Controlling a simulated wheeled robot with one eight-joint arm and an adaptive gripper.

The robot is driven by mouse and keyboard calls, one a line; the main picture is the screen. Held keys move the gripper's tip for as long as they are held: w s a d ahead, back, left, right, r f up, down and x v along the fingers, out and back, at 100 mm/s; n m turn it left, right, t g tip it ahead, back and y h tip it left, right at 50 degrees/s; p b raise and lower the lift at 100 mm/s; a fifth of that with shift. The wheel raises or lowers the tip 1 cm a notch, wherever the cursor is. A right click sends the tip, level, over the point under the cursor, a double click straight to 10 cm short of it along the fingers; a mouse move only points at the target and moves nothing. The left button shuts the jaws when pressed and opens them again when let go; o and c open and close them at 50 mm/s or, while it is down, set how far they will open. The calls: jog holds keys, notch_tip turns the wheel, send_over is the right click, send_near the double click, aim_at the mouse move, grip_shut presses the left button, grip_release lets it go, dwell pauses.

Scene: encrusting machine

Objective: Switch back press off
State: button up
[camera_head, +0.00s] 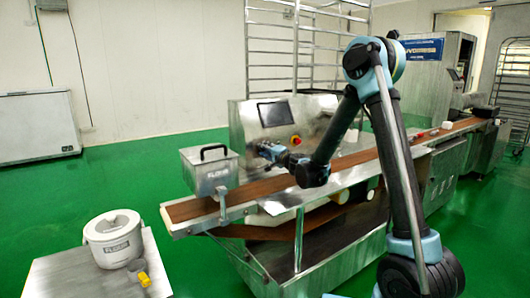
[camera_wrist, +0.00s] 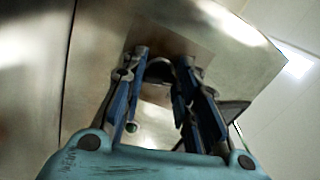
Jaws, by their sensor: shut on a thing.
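The steel machine's control panel (camera_head: 245,120) stands in the middle of the head view, with a dark screen (camera_head: 275,113) and a red button (camera_head: 296,141) on it. My gripper (camera_head: 262,149) is at the lower part of this panel, left of the red button. In the wrist view, the fingertips of my gripper (camera_wrist: 163,58) are close to a steel surface, closed on a dark rounded knob (camera_wrist: 158,68). The knob is partly hidden by the fingers, and its setting cannot be read. Any label for the back press is not legible.
A brown conveyor belt (camera_head: 350,160) runs past the panel, with a steel box (camera_head: 209,170) on its left part. A white pot (camera_head: 112,240) and a yellow item (camera_head: 144,279) are on a small table (camera_head: 60,275) at lower left. Green floor is clear at left.

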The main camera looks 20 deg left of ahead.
jog(key=n, duration=0.6)
jog(key=shift+w+d+f, duration=0.1)
jog(key=shift+d+f, duration=0.05)
jog(key=shift+n, duration=0.3)
jog(key=o, duration=1.1)
jog(key=shift+w+f, duration=0.1)
jog(key=shift+c, duration=0.2)
jog(key=v, duration=1.2)
